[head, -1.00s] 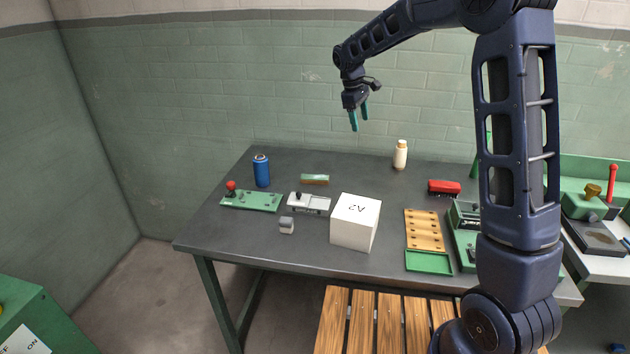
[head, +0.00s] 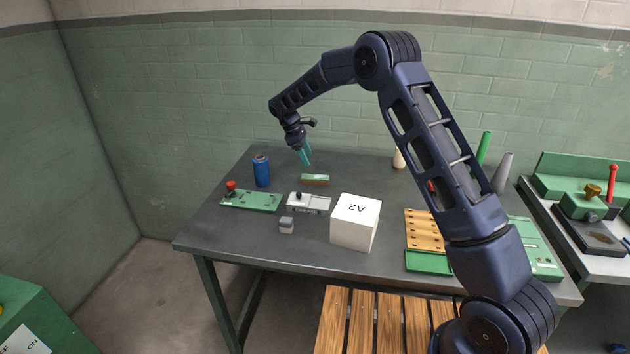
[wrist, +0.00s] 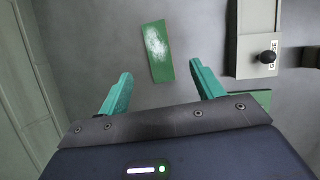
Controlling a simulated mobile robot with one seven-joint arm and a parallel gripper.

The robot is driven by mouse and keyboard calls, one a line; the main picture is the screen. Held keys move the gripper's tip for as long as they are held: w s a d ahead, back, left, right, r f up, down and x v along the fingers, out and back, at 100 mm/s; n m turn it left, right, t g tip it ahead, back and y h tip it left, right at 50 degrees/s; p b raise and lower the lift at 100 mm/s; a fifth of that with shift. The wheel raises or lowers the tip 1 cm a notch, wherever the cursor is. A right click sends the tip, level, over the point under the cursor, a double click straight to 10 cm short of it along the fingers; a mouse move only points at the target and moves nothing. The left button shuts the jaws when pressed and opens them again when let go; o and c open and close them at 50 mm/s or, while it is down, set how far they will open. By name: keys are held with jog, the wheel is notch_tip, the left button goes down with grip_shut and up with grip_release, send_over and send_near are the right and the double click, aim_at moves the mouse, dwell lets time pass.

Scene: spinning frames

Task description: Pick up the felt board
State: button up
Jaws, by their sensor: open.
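The felt board, a small green strip with a fuzzy whitish patch (head: 315,179), lies flat on the dark table toward the back. In the wrist view the felt board (wrist: 157,50) shows ahead of the fingertips, between their lines, slightly tilted. My gripper (head: 305,158) hangs above and just behind-left of it in the head view, apart from it. In the wrist view my gripper (wrist: 160,70) has its two teal fingers spread wide with nothing between them.
A white-grey fixture with a black knob (head: 309,203) lies close in front of the board. A blue can (head: 262,171) and a green panel with a red knob (head: 250,201) stand left. A white box marked A2 (head: 354,222) stands front right.

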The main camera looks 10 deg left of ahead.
aim_at(315, 177)
jog(key=x, duration=0.4)
jog(key=shift+f, duration=0.15)
jog(key=shift+a+x, duration=0.2)
jog(key=shift+x, duration=1.15)
jog(key=shift+a+x, duration=0.2)
jog(key=shift+x, duration=1.1)
jog(key=shift+w+f, duration=0.15)
jog(key=shift+w, duration=0.05)
jog(key=c, duration=1.1)
